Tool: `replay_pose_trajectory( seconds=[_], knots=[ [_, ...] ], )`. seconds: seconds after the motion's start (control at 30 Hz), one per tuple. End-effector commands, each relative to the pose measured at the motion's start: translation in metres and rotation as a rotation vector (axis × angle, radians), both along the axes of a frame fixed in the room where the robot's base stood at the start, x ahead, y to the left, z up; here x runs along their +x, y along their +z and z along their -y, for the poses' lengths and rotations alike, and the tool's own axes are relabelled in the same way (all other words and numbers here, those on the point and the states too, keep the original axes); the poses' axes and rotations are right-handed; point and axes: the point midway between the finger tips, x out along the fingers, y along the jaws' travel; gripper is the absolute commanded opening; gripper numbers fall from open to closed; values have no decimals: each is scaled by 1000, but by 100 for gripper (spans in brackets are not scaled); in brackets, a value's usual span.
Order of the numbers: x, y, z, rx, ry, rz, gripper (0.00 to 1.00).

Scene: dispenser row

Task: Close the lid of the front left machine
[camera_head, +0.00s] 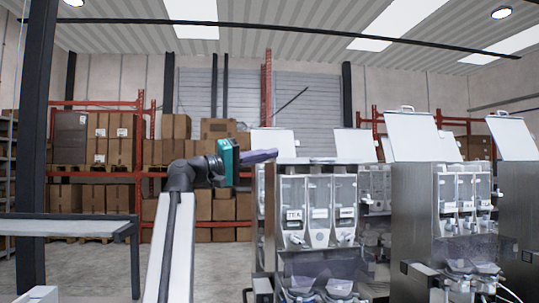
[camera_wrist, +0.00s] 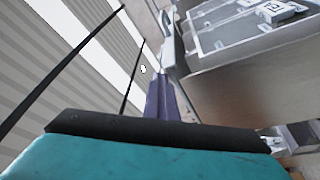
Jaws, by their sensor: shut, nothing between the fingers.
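The front left machine (camera_head: 318,205) is a metal dispenser with clear canisters and a "TEA" label. Its lid (camera_head: 318,160) appears as a thin, nearly flat edge on top; I cannot tell whether it is fully seated. My gripper (camera_head: 262,156), with purple fingers on a teal body, is at the machine's upper left, about level with its top. The fingers are shut and empty, and contact with the lid is unclear. In the wrist view, my gripper's fingers (camera_wrist: 161,98) point beside a metal machine (camera_wrist: 240,85) on the right.
White lids stand raised behind the front left machine (camera_head: 273,142) (camera_head: 355,146). The machine to its right (camera_head: 418,210) has a raised lid with a handle (camera_head: 423,136). A table (camera_head: 70,229) stands at left. Racks with boxes line the back. Floor shows between table and machines.

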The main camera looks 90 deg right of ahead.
Motion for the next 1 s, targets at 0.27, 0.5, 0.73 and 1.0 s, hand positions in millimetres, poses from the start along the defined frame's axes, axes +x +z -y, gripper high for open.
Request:
replay_pose_trajectory(
  seconds=[0.27, 0.5, 0.73, 1.0],
  knots=[
    [-2, -16, -1, 16, -10, 28, 0],
    [-2, 5, 0, 11, -5, 20, 0],
    [0, 41, -1, 2, 5, 1, 0],
    [41, 22, -10, 1, 5, 0, 0]
  ],
)
